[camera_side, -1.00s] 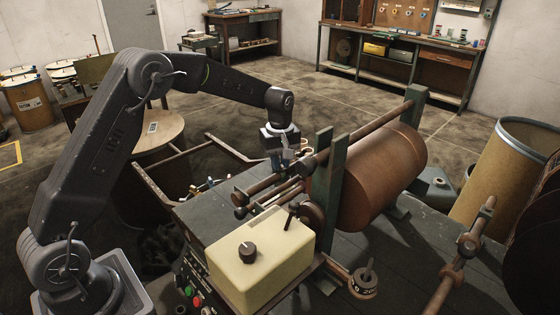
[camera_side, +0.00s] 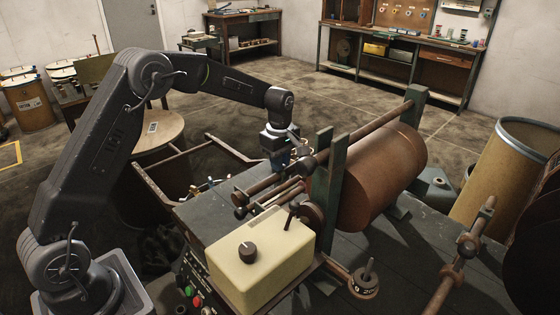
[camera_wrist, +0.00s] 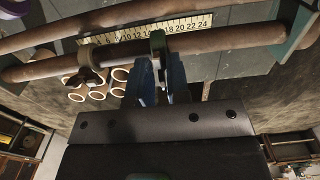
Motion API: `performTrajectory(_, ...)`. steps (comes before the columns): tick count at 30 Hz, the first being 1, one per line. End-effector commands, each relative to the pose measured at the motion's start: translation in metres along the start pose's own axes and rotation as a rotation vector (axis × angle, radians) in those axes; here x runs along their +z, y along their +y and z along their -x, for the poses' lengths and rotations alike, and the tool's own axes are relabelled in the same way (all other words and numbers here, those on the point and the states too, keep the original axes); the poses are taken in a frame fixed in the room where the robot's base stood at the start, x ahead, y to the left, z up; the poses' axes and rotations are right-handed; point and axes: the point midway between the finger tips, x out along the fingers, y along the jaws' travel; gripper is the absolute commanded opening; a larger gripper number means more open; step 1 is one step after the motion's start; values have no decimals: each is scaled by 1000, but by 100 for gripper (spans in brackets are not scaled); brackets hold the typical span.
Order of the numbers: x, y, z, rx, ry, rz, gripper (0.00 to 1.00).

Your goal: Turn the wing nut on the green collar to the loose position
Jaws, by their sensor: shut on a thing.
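In the wrist view the green collar (camera_wrist: 158,44) sits around a rusty brown rod (camera_wrist: 215,41). My gripper (camera_wrist: 159,85) has its two blue fingers just below the collar. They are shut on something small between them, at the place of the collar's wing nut. The wing nut itself is hidden by the fingers, so I cannot read its angle. In the side view my gripper (camera_side: 279,160) points down at the far end of the rods, and the collar cannot be made out there.
A numbered scale (camera_wrist: 150,32) runs behind the rod. Several pale rings (camera_wrist: 98,88) lie below. In the side view a copper-brown drum (camera_side: 385,175), a green post (camera_side: 330,185) and a cream box (camera_side: 262,255) stand close by.

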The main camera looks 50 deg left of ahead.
Motion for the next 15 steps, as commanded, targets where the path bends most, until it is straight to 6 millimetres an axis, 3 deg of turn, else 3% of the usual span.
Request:
performTrajectory(5, 0, 0, 1, 2, 0, -1, 0)
performTrajectory(6, 0, 0, 1, 2, 0, -1, 19)
performTrajectory(13, 0, 0, 0, 1, 0, -2, 41)
performTrajectory(15, 0, 0, 0, 1, 0, -2, 42)
